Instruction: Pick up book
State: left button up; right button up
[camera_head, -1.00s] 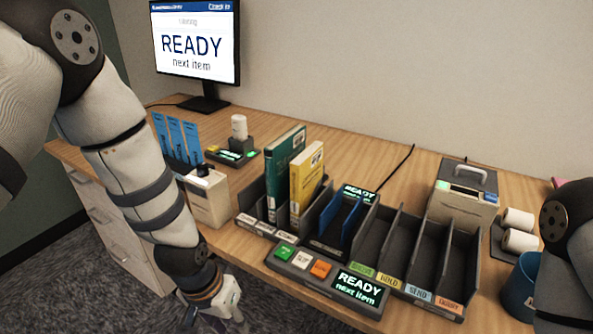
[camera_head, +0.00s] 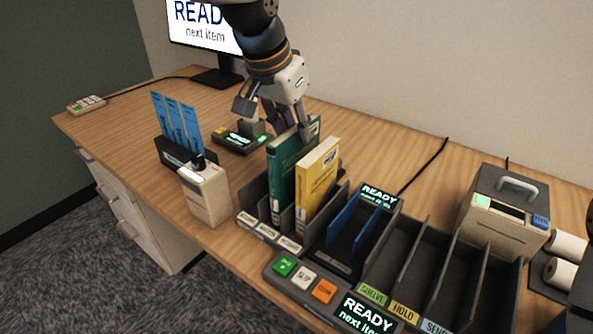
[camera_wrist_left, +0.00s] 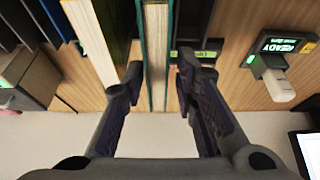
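The green book (camera_head: 287,178) stands upright in the left slotted rack (camera_head: 252,205). The yellow book (camera_head: 318,182) stands upright to its right in the same rack. My left gripper (camera_head: 277,117) is over the green book's top from behind, open and empty. In the left wrist view its two fingers (camera_wrist_left: 162,75) are apart, with the top edge of the green book (camera_wrist_left: 156,45) between them. I cannot tell whether either finger touches. My right gripper is out of view.
A beige box (camera_head: 205,195) and blue cards (camera_head: 176,122) stand left of the rack. A button panel (camera_head: 300,283) is in front. Dark empty slots (camera_head: 405,245) and a printer-like device (camera_head: 503,215) are at right.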

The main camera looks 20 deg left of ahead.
aim_at(299, 146)
pick_arm(q)
jog(key=x, duration=0.4)
jog(key=shift+s+d+f, duration=0.1)
jog(key=shift+s+f, duration=0.1)
jog(key=shift+f, duration=0.1)
jog(key=shift+w, duration=0.15)
jog(key=shift+f, duration=0.25)
grip_shut()
